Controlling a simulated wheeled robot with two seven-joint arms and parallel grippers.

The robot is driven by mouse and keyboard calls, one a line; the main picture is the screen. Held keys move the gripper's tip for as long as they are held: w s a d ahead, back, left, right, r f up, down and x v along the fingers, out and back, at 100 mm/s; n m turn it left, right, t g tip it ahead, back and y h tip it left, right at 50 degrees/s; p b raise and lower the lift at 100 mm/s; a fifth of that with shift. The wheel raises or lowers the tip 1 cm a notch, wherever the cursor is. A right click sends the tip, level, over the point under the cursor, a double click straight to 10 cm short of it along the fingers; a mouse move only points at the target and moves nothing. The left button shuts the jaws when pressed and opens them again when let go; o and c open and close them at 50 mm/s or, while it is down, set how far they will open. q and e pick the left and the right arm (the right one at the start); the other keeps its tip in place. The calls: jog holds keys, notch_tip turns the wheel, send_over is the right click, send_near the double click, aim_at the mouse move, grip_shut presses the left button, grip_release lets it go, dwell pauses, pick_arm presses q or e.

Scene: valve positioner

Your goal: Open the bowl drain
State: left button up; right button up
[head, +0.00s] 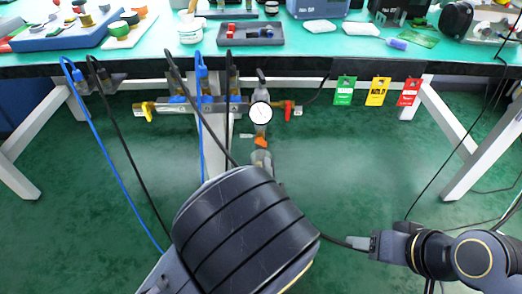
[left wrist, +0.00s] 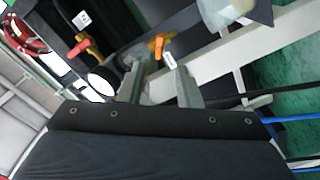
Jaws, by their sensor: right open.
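The bowl drain shows as a small orange lever (head: 262,142) below the regulator bowl (head: 262,128) and its round gauge (head: 261,112), under the bench. In the left wrist view the orange lever (left wrist: 160,45) lies just beyond my left gripper (left wrist: 163,76), roughly in line with its gap, with a white tag (left wrist: 169,60) beside it. The left fingers are apart, with no grip on the lever visible. My right gripper (head: 360,243) is open and empty at lower right, far from the drain.
A translucent cup (head: 262,160) sits below the drain. A yellow handle (head: 145,110) and red handle (head: 288,110) flank the pipe. Blue and black hoses hang at left. Green, yellow and red tags (head: 377,91) hang at right. Floor right of the cup is clear.

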aim_at(261, 144)
pick_arm(q)
jog(key=w+b, duration=0.1)
jog(key=w, duration=0.6)
jog(key=shift+w+b, duration=0.3)
jog(key=shift+c, duration=0.3)
grip_shut()
